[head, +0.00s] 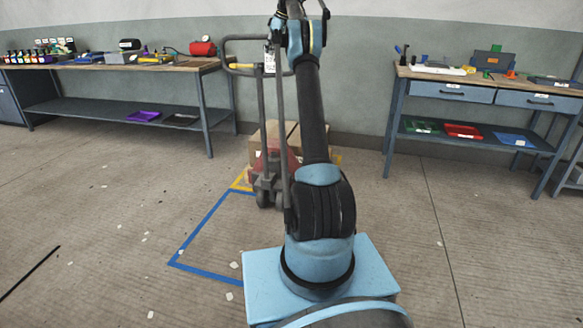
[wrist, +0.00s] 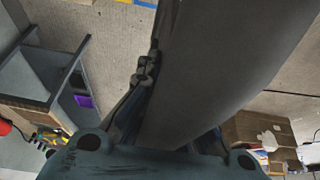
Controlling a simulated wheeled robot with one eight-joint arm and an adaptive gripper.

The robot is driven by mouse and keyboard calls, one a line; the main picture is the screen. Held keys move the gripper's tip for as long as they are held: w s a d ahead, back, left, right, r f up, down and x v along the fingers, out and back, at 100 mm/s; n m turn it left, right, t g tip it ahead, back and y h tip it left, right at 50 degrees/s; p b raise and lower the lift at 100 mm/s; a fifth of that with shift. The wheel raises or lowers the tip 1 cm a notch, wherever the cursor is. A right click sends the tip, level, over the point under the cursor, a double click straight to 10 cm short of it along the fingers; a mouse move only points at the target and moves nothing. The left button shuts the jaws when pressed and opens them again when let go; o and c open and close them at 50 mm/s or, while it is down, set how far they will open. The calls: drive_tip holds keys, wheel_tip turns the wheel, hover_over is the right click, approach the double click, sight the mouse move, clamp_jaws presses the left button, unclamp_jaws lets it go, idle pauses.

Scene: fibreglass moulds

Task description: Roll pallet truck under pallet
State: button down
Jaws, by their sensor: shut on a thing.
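The pallet truck (head: 276,166) stands on the floor behind my arm, with a red body, dark wheels and a tall grey handle. The handle's loop (head: 228,52) rises at the top left of my arm. My gripper (head: 280,42) is at the right side of this loop and is shut on the handle; my arm partly hides the grip. Cardboard boxes (head: 272,131) stand just beyond the truck and also show in the wrist view (wrist: 253,128). The pallet under them is hidden, and I cannot tell where the forks are relative to it.
Blue tape (head: 206,223) marks a floor area left of my base, and yellow tape (head: 240,181) lies beside the truck. A long workbench (head: 110,66) stands at the left wall, another bench (head: 470,92) at the right. Open floor lies to both sides, with small pale scraps.

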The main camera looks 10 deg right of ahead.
drive_tip(key=shift+a, duration=0.25)
drive_tip(key=c, duration=1.7)
unclamp_jaws()
drive_tip(key=shift+d, duration=0.1)
